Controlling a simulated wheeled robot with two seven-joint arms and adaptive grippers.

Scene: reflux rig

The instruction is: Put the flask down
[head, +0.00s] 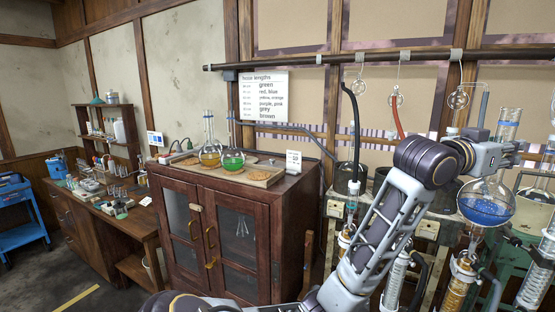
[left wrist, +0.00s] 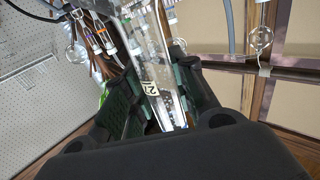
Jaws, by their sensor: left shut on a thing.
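A round flask with blue liquid (head: 486,208) is at the right of the head view, its long clear neck rising up and slightly right. My left gripper (head: 508,154) is shut on the neck, above the round body. The flask hangs slightly tilted in front of the rig. In the left wrist view, the dark fingers of my left gripper (left wrist: 160,88) lie on both sides of the clear neck (left wrist: 150,60), which bears a small label. The flask's round body is hidden there. I cannot tell what lies directly under the flask. My right gripper is not in view.
A yellow flask (head: 210,154) and a green flask (head: 233,161) stand on a tray (head: 262,180) on the wooden cabinet (head: 190,235). Glass condensers (head: 457,285) and hoses crowd the rig around the held flask. A dark rail (head: 300,62) runs above. A hose-lengths sign (head: 264,96) hangs on the wall.

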